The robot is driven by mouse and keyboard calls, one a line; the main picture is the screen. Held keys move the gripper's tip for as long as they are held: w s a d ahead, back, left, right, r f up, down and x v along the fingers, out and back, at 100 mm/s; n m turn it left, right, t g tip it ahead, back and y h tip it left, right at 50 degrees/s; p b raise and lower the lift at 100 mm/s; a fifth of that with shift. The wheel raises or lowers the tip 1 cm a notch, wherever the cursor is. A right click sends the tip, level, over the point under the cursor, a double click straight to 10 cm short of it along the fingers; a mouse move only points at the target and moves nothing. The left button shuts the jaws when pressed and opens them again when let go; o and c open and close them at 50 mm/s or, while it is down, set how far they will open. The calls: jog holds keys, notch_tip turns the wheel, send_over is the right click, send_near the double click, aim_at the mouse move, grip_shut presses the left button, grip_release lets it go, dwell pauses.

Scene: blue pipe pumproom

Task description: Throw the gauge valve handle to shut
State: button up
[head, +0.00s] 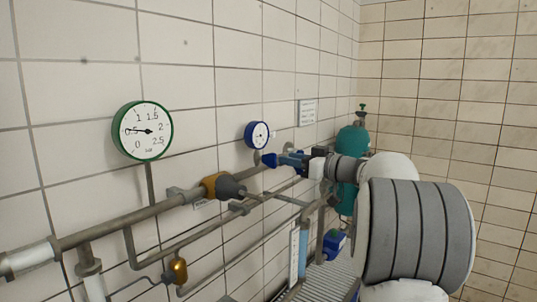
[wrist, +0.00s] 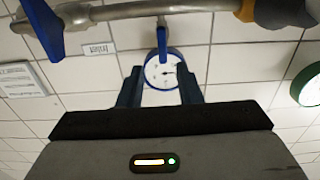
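A blue lever handle (wrist: 162,38) shows in the wrist view, by the pipe and in line with the gap between my fingertips. Its lower end overlaps the small blue-rimmed gauge (wrist: 161,74). My gripper (wrist: 160,80) is open, with its two dark blue fingers apart and nothing seen held. I cannot tell how far the lever lies from the fingertips. In the head view, the blue-rimmed gauge (head: 257,135) is on the wall and my gripper (head: 281,160) is just right of and below it. The lever there is hard to tell apart from my fingers.
A larger green-rimmed gauge (head: 143,131) is at left. Grey pipes (head: 120,224) with an orange-brown fitting (head: 214,187) run along the tiled wall. Another blue handle (wrist: 43,28) is near the pipe in the wrist view. A teal gas cylinder (head: 351,140) stands in the far corner.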

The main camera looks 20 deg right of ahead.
aim_at(276, 157)
jog(key=shift+p+x, duration=0.9)
jog(key=shift+x, duration=2.4)
jog(key=shift+s+a+f, duration=0.15)
jog(key=shift+s, duration=0.05)
grip_shut()
